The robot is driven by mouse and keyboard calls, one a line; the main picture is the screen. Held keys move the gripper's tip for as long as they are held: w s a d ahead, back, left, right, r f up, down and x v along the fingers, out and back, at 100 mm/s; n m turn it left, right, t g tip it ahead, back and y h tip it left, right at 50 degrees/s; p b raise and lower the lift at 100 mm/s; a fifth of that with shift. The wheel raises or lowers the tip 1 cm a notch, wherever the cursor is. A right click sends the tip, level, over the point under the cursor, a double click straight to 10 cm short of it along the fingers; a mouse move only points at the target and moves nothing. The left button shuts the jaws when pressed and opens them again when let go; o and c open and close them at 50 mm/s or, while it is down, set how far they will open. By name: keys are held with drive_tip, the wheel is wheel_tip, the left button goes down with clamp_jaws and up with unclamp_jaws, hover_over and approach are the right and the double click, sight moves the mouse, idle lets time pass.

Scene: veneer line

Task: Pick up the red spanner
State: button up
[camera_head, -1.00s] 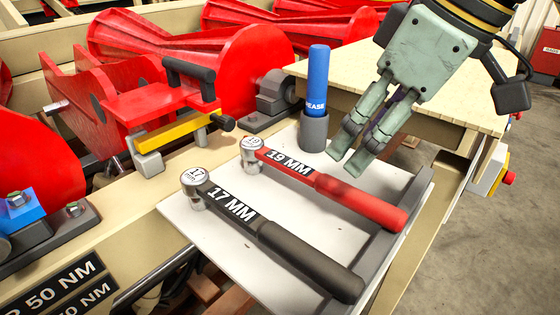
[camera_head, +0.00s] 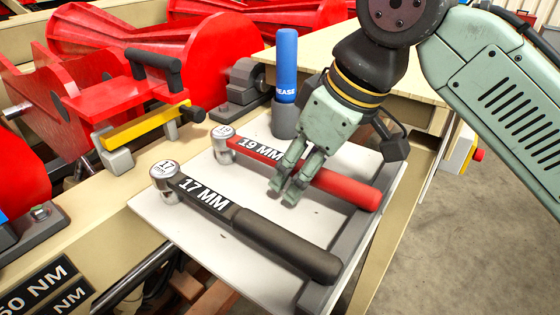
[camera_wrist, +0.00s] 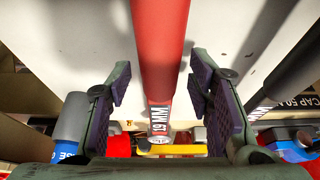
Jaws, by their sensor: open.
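The red spanner (camera_head: 346,189), marked 19 MM, lies on a white tray (camera_head: 185,228), its silver socket head at the left end. My gripper (camera_head: 287,190) is over the spanner's middle in the head view, with the fingers covering part of its shaft. In the wrist view the red spanner (camera_wrist: 159,50) runs between the two open fingers (camera_wrist: 160,100), with a gap on each side. I cannot tell how far the fingertips reach down beside it. A black spanner (camera_head: 288,246), marked 17 MM, lies nearer the front on the same tray.
A blue grease tube (camera_head: 287,62) stands in a grey holder (camera_head: 285,119) behind the red spanner. A grey raised bar (camera_head: 368,222) edges the tray's right side. Red machinery with a yellow bar (camera_head: 146,125) stands at left.

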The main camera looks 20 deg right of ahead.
clamp_jaws()
idle(0.6)
idle(0.3)
